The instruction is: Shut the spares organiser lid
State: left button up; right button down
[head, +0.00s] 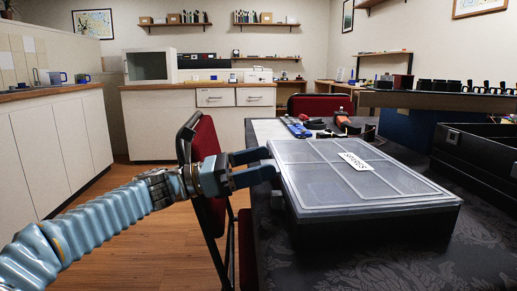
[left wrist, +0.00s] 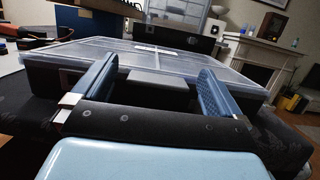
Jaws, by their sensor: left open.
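The spares organiser (head: 400,222) is a dark case on the table with a translucent, ribbed lid (head: 320,170) and a white label on top. The lid lies flat over the case in the head view; I cannot tell whether it is fully closed or latched. My left gripper (head: 271,163) is open at the left edge of the organiser, its fingers pointing at that side. In the left wrist view the lid (left wrist: 110,50) spans beyond both fingers, and a grey block (left wrist: 158,78) on the case's side shows between them. My right gripper is not in view.
The dark patterned table (head: 400,268) has free room in front of the organiser. A black open bin (head: 475,155) stands to its right. Tools, including a red and black one (head: 343,118), lie behind it. A red chair (head: 205,150) stands left of the table, near my left arm.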

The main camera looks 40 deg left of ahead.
pick_arm(q)
jog(key=s+d+r+p, duration=0.4)
jog(key=s+d+r, duration=0.5)
jog(key=r, duration=0.3)
jog(key=shift+s+d+r, duration=0.25)
jog(key=shift+s+d, duration=0.05)
jog(key=shift+d, duration=0.35)
